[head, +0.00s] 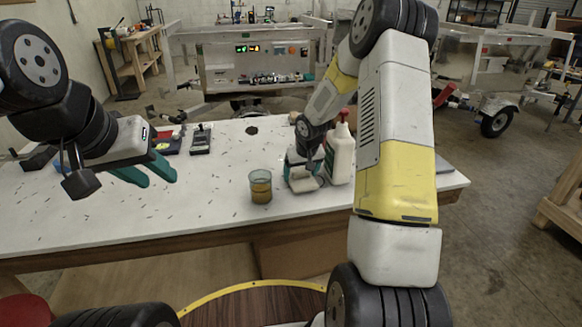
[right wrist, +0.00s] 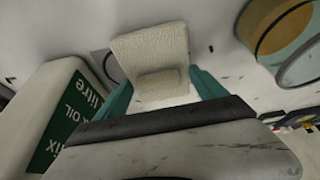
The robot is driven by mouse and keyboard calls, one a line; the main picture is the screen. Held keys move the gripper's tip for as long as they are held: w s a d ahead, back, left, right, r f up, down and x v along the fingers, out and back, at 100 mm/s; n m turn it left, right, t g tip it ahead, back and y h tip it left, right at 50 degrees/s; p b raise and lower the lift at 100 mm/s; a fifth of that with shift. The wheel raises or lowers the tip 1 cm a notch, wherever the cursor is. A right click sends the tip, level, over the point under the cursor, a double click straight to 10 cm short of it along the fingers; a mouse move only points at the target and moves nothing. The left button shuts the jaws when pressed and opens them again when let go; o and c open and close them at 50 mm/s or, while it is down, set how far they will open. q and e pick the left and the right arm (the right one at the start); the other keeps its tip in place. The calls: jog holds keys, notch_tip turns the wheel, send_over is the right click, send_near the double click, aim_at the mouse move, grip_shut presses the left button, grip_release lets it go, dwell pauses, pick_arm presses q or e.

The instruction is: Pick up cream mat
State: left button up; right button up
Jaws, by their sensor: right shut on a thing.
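The cream mat (right wrist: 150,55) is a textured piece, bent or folded, between the teal fingers of my right gripper (right wrist: 160,90) in the right wrist view. In the head view the mat (head: 304,184) shows as a pale patch low at my right gripper (head: 304,167), close over the white tabletop. The right gripper is shut on the mat. I cannot tell whether the mat still touches the table. My left gripper (head: 158,176) is at the left above the table, its teal fingers slightly apart and empty, away from the mat.
On the white table (head: 90,215), a glass of amber liquid (head: 261,187) stands left of the mat. A white oil bottle (head: 340,155) with a red top stands close on its right. A handheld meter (head: 201,139) lies farther back. The table's front left is mostly clear.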

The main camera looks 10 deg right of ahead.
notch_tip(320, 180, up, 2)
jog(key=shift+r, duration=0.25)
jog(key=shift+m, duration=0.6)
jog(key=shift+s+a+f, duration=0.35)
jog(key=shift+s+a, duration=0.25)
jog(key=shift+s, duration=1.9)
jog(key=shift+s+a+f, duration=0.4)
jog(key=shift+s+a, duration=0.15)
jog(key=shift+s, duration=1.9)
jog(key=shift+s+a+f, duration=0.35)
jog(key=shift+s+a, duration=0.25)
jog(key=shift+s, duration=1.9)
